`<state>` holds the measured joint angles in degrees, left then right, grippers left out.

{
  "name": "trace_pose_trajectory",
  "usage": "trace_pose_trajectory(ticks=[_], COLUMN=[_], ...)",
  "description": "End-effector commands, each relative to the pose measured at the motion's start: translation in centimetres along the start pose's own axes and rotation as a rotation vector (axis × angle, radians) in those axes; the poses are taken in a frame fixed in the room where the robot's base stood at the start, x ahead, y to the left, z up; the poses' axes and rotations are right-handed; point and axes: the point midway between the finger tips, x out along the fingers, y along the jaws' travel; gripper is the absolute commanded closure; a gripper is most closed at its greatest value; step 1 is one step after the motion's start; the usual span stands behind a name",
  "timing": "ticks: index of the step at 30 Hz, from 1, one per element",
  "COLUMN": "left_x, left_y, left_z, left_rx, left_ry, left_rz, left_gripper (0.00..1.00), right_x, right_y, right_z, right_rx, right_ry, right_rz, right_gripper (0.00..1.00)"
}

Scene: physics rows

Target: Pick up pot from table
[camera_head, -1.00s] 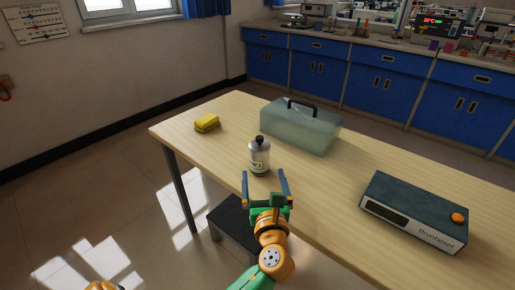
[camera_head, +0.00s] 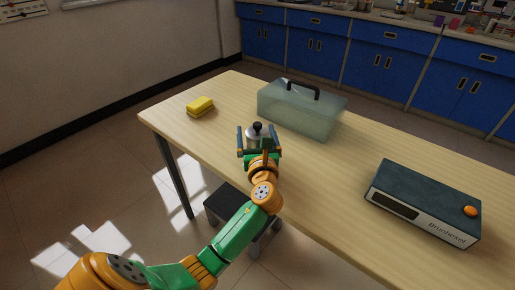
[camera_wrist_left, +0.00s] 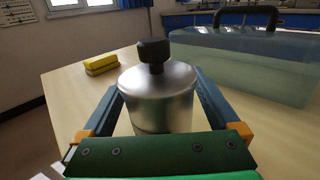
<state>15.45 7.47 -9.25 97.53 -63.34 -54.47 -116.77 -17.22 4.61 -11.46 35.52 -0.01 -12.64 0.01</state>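The pot (camera_head: 257,139) is a small silver metal vessel with a black knob-like top, standing upright on the wooden table (camera_head: 330,180) near its front edge. In the left wrist view the pot (camera_wrist_left: 158,95) fills the middle. My left gripper (camera_head: 258,130) is open, with one finger on each side of the pot. Its fingers (camera_wrist_left: 160,85) flank the metal body, and gaps seem to show between them and the pot. The gripper's palm hides the pot's lower part. My right gripper is not in view.
A translucent box with a black handle (camera_head: 300,108) stands behind the pot to the right. A yellow sponge (camera_head: 200,105) lies to the left. A dark device with an orange knob (camera_head: 425,195) sits at the right. A dark stool (camera_head: 228,203) is below the table edge.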

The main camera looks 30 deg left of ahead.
Motion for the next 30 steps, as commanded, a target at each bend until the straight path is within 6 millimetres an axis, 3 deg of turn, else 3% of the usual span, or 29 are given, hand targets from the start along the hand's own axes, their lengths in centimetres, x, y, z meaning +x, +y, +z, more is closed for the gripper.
trace_pose_trajectory(ticks=[1,9,10,20,25,30], left_x=[0.0,0.0,0.0,0.0,-0.4,-4.2], left_y=[0.0,0.0,0.0,0.0,-0.2,-1.4], left_z=[0.0,0.0,0.0,0.9,4.4,9.1], left_rx=[0.000,0.000,0.000,0.000,-0.004,-0.008], left_ry=[0.000,0.000,0.000,-0.003,-0.005,-0.003], left_rz=[0.000,0.000,0.000,0.000,-0.003,-0.005], left_gripper=[0.22,0.94,1.00,1.00,1.00,1.00], right_x=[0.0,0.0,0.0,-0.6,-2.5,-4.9], right_y=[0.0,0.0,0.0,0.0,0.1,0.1], right_z=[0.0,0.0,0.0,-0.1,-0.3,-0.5], right_rx=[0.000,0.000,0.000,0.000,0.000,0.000], right_ry=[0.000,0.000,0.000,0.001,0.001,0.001], right_rz=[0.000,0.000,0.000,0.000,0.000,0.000], right_gripper=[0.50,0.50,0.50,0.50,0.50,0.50])
